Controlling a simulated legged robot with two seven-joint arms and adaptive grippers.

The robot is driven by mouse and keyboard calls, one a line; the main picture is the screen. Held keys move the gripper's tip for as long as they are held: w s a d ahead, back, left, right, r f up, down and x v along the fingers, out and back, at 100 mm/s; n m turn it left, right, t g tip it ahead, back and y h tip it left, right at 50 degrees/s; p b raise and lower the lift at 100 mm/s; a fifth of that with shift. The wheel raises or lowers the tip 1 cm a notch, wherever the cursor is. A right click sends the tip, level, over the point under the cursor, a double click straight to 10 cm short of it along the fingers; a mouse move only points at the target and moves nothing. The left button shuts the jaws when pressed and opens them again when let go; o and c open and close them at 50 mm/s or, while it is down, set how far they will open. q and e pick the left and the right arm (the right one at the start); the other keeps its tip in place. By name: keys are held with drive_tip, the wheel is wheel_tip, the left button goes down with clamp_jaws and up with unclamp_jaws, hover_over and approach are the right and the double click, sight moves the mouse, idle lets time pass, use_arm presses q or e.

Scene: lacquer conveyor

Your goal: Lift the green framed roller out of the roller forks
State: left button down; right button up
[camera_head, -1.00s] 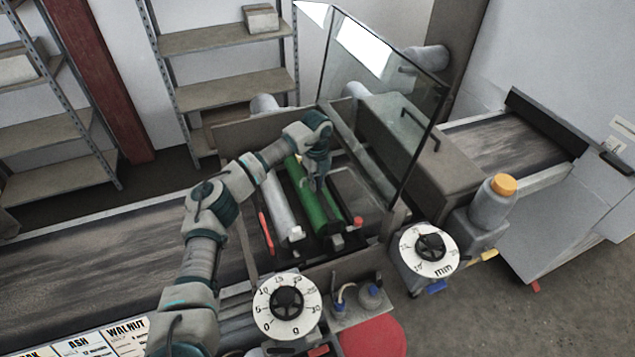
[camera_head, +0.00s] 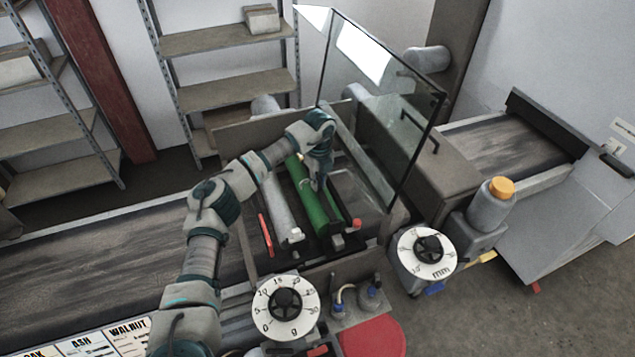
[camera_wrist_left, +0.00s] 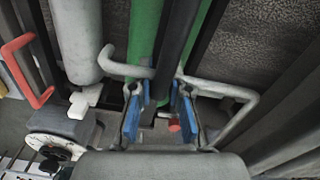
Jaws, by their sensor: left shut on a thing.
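The green framed roller (camera_head: 308,200) lies lengthwise in the open machine bay, right of a pale grey roller (camera_head: 280,212). In the left wrist view the green roller (camera_wrist_left: 145,35) runs under a dark bar, with a bent grey rod (camera_wrist_left: 235,92) crossing it. My left gripper (camera_head: 317,185) reaches down onto the green roller from above. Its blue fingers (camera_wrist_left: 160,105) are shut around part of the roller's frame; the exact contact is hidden. The roller still appears low in the bay. The forks are hard to make out. My right gripper is not in view.
A glass guard (camera_head: 385,95) stands raised on the right of the bay. A red handle (camera_head: 266,234) lies left of the grey roller.

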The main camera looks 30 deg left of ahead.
sight(318, 177)
use_arm(q)
drive_tip(key=shift+r+p, duration=0.4)
drive_tip(key=shift+r, duration=0.5)
drive_tip(key=shift+a+r+p, duration=0.1)
drive_tip(key=shift+r+p, duration=0.65)
drive_tip(key=shift+r, duration=0.1)
drive_tip(key=shift+r+p, duration=1.3)
drive_tip(key=shift+r, duration=0.35)
drive_tip(key=shift+r+p, duration=1.4)
drive_tip(key=shift+r, duration=0.15)
drive_tip(key=shift+f, duration=0.1)
